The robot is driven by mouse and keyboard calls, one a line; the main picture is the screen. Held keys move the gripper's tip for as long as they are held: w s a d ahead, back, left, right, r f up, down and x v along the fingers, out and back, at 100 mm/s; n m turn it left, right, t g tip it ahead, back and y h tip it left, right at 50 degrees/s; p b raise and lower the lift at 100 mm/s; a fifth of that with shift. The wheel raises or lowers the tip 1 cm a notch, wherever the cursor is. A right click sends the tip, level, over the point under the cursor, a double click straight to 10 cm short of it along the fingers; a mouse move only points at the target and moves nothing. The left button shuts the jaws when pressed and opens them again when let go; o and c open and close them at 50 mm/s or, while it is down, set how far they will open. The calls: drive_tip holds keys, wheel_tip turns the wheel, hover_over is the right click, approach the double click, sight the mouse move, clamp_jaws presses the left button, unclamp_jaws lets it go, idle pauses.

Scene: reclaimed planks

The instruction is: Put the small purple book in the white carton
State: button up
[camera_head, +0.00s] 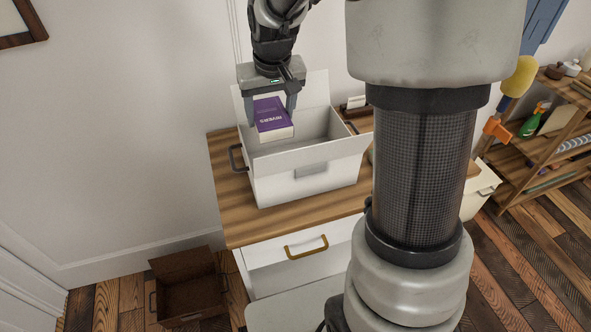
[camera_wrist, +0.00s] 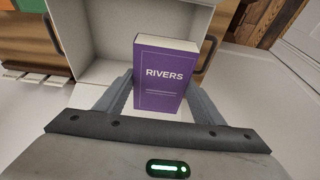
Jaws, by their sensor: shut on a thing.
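The small purple book (camera_head: 272,115) has the word RIVERS on its cover and pale page edges. My gripper (camera_head: 270,108) is shut on it, one finger at each side. In the head view the book hangs in or just above the left part of the open white carton (camera_head: 308,180); its exact height against the rim is hard to tell. In the wrist view the book (camera_wrist: 164,76) sits between the fingers of my gripper (camera_wrist: 160,98), with the carton (camera_wrist: 135,20) behind it. The carton stands upright with its flaps open. Part of its inside is hidden by the book and gripper.
The carton stands on a wood-topped cabinet (camera_head: 230,205) with a brass-handled drawer (camera_head: 300,250). A small holder with cards (camera_head: 356,104) is behind the carton at right. A brown open box (camera_head: 190,290) is on the floor at left. A shelf (camera_head: 540,150) stands at far right.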

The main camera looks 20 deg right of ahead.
wheel_tip(320, 180, down, 12)
drive_tip(key=b, duration=0.2)
drive_tip(key=shift+r, duration=0.2)
drive_tip(key=shift+w, duration=0.1)
drive_tip(key=shift+f+b, duration=0.6)
drive_tip(key=o, duration=0.9)
